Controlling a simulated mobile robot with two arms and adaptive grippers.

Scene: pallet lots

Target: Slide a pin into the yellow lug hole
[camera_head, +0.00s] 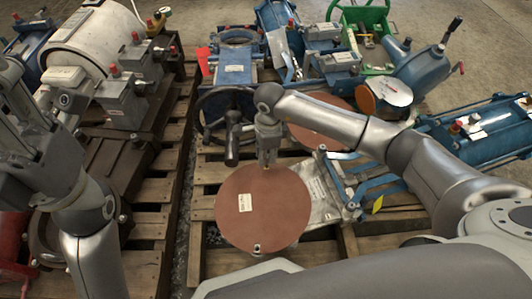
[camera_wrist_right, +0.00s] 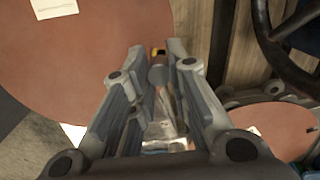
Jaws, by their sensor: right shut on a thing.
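A round red-brown disc (camera_head: 250,225) with a white paper label lies on the pallet in the head view; it also fills the upper left of the right wrist view (camera_wrist_right: 95,65). My right gripper (camera_head: 267,160) points down at the disc's far edge. In the right wrist view its fingers (camera_wrist_right: 158,62) are shut on a grey pin (camera_wrist_right: 157,76). A small yellow and black spot, apparently the yellow lug (camera_wrist_right: 158,51), shows just past the fingertips at the disc's edge. Whether the pin is in its hole I cannot tell.
Another small lug (camera_head: 257,247) shows at the disc's near edge. A black handwheel (camera_head: 227,100) stands close left of my right gripper. A blue frame (camera_head: 350,188) lies to the right. Grey machines (camera_head: 123,100) and blue equipment (camera_head: 425,70) crowd the neighbouring pallets.

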